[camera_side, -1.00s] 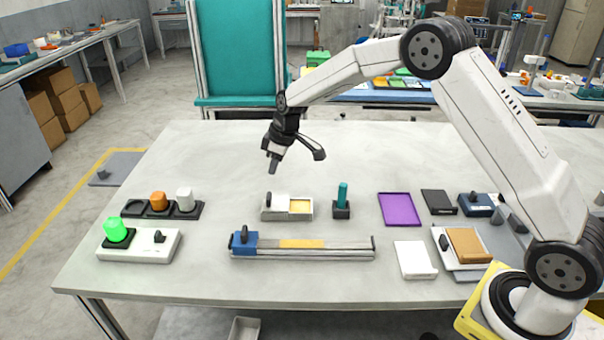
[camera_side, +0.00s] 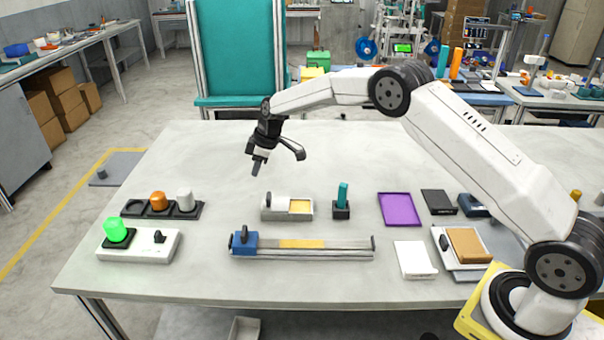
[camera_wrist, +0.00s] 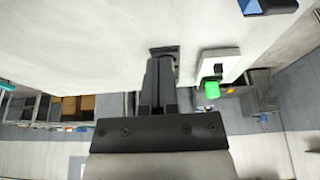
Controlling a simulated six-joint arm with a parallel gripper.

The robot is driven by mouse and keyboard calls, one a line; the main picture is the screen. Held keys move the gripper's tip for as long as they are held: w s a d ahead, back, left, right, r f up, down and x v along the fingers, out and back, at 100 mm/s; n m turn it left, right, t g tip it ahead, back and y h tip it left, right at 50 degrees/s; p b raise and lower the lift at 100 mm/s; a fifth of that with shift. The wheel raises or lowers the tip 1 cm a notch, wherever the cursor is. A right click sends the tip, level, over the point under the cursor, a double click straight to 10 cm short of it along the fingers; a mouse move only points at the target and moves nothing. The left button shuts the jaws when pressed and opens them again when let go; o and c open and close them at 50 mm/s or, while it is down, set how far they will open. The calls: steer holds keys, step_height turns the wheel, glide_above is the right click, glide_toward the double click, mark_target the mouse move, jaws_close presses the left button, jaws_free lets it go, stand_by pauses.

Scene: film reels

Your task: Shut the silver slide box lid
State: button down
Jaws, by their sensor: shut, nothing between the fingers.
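The silver slide box (camera_side: 287,217) sits on the table in the side view. Its pale lid (camera_side: 279,202) covers the left part and leaves a yellow inside (camera_side: 300,206) showing at the right. A dark knob (camera_side: 267,199) stands at the lid's left end. My gripper (camera_side: 257,169) is shut and empty, in the air above and a little left of the box in the picture, apart from it. In the wrist view my gripper (camera_wrist: 163,58) points out over the pale table, and I cannot make out the slide box there.
A long rail (camera_side: 325,249) with a blue block lies in front of the box. A teal-handled block (camera_side: 342,205) stands just right of it. A dark tray (camera_side: 132,208) and a green lamp (camera_side: 117,230) are at the left. The table behind the box is clear.

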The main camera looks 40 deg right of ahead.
mark_target(286, 204)
steer(key=shift+x, duration=4.6)
steer(key=shift+s+d, duration=1.4)
steer(key=s+d, duration=0.4)
steer(key=shift+s+d, duration=0.35)
steer(key=shift+d, duration=0.05)
steer(key=shift+s+d, duration=0.25)
steer(key=shift+s, duration=0.1)
steer(key=shift+d+f, duration=0.1)
steer(key=shift+f, duration=0.05)
